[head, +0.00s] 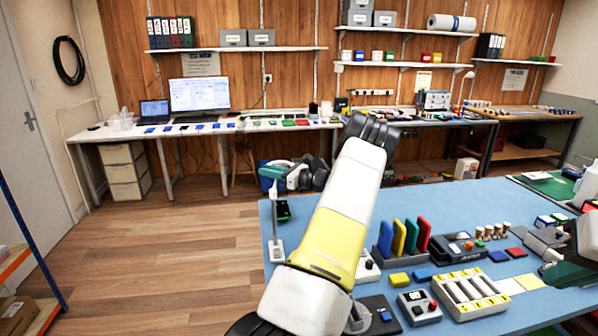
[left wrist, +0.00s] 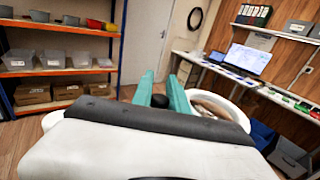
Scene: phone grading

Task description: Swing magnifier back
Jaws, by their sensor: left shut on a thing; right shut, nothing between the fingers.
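The magnifier stands at the left edge of the blue bench, with a pale base (head: 277,251) and a thin upright post. Its white ring shows partly in the left wrist view (left wrist: 238,113); my gripper body hides much of it. My left gripper (head: 278,172) is beyond the bench's left end, partly behind my own arm. In the left wrist view its teal fingers (left wrist: 162,92) are shut on a black knob (left wrist: 160,101), seemingly part of the magnifier. My right gripper (head: 550,252) is at the right edge of the head view, shut and empty, its tips hard to make out.
The blue bench (head: 455,205) holds colored upright slabs (head: 404,238), a white slotted tray (head: 467,294) and a small meter box (head: 418,308). A long desk (head: 215,126) runs along the back wall. Open wooden floor (head: 170,250) lies left of the bench.

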